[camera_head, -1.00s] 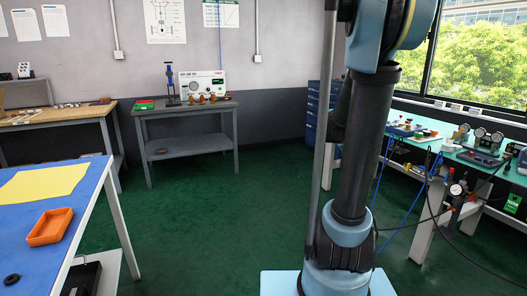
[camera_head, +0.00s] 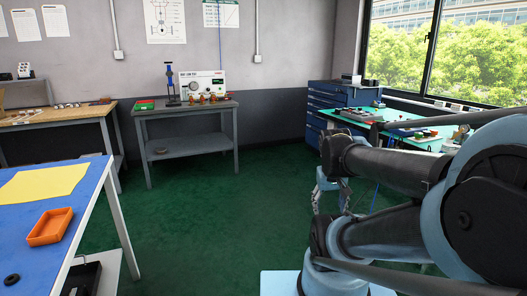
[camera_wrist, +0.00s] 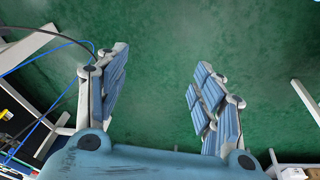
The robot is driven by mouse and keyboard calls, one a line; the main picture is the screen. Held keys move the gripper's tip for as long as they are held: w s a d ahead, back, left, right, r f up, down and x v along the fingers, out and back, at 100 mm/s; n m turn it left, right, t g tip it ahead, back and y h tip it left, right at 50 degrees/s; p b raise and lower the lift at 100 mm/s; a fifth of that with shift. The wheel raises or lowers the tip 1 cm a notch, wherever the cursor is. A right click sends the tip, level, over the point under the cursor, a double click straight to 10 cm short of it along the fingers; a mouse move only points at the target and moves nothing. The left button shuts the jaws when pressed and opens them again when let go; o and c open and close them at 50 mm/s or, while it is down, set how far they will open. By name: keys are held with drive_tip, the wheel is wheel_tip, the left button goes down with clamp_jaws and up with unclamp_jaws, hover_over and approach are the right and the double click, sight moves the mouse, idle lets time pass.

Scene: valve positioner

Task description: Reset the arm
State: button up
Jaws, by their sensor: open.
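My gripper (camera_wrist: 158,95) shows in the wrist view with its two ribbed blue fingers spread wide apart. Nothing is between them, and only the green floor (camera_wrist: 170,45) lies beyond. In the head view my gripper (camera_head: 330,195) hangs at the end of my folded arm (camera_head: 400,170), low and partly hidden, in front of the right-hand bench. My arm fills the right side of the head view, with its elbow near the right edge.
A blue-topped table (camera_head: 75,225) with a yellow sheet (camera_head: 42,184) and an orange tray (camera_head: 50,227) stands at the left. A grey bench (camera_head: 180,112) stands at the back wall. A blue drawer cabinet (camera_head: 325,100) and a teal-topped bench (camera_head: 355,121) stand at the right. The middle floor is clear.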

drive_tip(key=shift+y, duration=0.5)
drive_tip(key=shift+s+a+f, duration=0.5)
drive_tip(key=shift+s+a, duration=0.15)
drive_tip(key=shift+s, duration=0.25)
drive_tip(key=shift+s+a+f, duration=0.45)
drive_tip(key=shift+s+a, duration=0.2)
drive_tip(key=shift+s, duration=0.2)
